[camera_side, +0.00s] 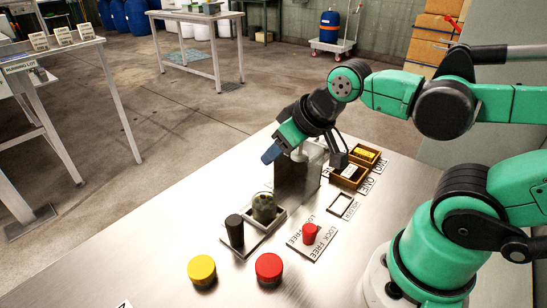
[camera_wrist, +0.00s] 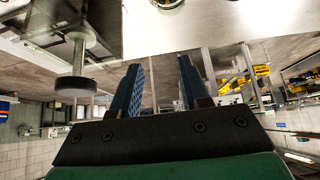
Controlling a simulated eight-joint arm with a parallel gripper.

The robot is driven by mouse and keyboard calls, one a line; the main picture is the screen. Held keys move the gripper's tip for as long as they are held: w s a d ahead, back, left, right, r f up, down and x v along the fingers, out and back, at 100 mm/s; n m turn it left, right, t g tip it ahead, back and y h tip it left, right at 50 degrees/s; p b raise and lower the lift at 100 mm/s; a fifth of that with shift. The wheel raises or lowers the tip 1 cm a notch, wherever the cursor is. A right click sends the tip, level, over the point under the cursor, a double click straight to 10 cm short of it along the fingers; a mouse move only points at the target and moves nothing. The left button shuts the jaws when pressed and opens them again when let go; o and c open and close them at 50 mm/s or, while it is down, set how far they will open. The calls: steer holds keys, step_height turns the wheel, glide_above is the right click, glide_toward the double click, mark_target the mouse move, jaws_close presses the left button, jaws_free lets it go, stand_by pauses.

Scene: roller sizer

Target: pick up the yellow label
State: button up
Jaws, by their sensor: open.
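The yellow label (camera_side: 365,153) lies in the farther of two small wooden trays (camera_side: 378,155) on the steel bench, in the side view. The nearer tray (camera_side: 338,180) holds a white label (camera_side: 352,173). My gripper (camera_side: 271,153) is to the left of both trays and above the bench, tilted down to the left. In the wrist view my gripper (camera_wrist: 160,85) shows two blue fingers spread apart with nothing between them. I cannot make out the yellow label in the wrist view.
A grey metal block (camera_side: 298,175) stands between my gripper and the trays. A dark cylinder (camera_side: 235,231) and an olive dome-topped piece (camera_side: 264,207) stand in a holder. A red peg (camera_side: 309,232), a yellow knob (camera_side: 202,269) and a red knob (camera_side: 269,268) are nearer.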

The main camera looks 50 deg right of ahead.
steer(key=shift+o, duration=0.4)
steer(key=shift+r, duration=0.15)
step_height(320, 180, up, 5)
steer(key=d+g, duration=0.1)
steer(key=d, duration=0.2)
steer(key=w+d+r+g+h, duration=0.1)
steer(key=d, duration=0.5)
steer(key=shift+w+d+r+g+h, duration=0.15)
steer(key=shift+d+g+h, duration=0.15)
steer(key=shift+d+g, duration=0.1)
steer(key=s+d+g, duration=0.2)
steer(key=d+g, duration=0.1)
steer(key=d, duration=0.7)
steer(key=g+y, duration=0.1)
steer(key=y, duration=0.1)
glide_above(365, 152)
step_height(365, 152, down, 15)
steer(key=shift+r, duration=0.2)
steer(key=shift+f, duration=2.8)
